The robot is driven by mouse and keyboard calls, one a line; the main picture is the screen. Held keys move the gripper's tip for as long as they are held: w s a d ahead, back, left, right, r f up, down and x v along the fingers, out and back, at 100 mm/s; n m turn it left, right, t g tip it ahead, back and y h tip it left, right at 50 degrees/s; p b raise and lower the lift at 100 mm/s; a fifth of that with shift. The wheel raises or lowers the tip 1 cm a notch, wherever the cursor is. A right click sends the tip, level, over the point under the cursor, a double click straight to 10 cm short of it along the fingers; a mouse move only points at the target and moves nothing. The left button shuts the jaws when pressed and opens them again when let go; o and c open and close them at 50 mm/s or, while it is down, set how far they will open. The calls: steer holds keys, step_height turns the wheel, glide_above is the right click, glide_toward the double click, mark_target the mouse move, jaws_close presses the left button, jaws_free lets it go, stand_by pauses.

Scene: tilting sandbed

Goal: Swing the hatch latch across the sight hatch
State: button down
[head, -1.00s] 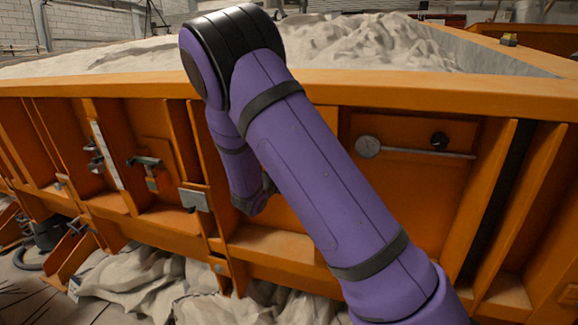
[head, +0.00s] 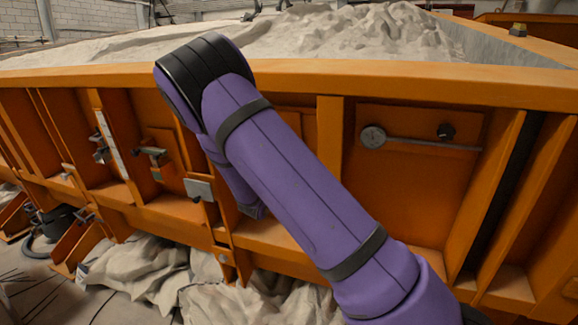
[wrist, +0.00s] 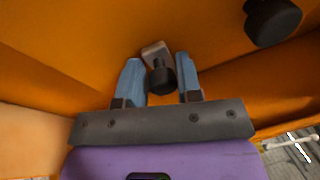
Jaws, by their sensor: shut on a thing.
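In the wrist view my gripper (wrist: 160,72) has its two blue-grey fingers on either side of a dark knob (wrist: 161,78), shut on it. The knob sits in front of a small pale block (wrist: 155,49) against orange metal. This looks like the hatch latch, but I cannot see its whole shape or which way it points. In the head view my own arm hides the gripper and the latch. Part of an orange panel (head: 308,126) shows just right of the arm; I cannot tell whether it is the sight hatch.
A second black knob (wrist: 272,20) stands close by at the upper right of the wrist view. In the head view, a round grey disc with a rod (head: 373,137) and a black knob (head: 445,130) are on the orange wall to the right. Upright ribs flank the bays.

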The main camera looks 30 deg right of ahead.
stand_by(0.3)
steer(key=c, duration=0.9)
jaws_free()
steer(key=shift+c, duration=0.2)
steer(key=v, duration=1.1)
steer(key=shift+d, duration=0.1)
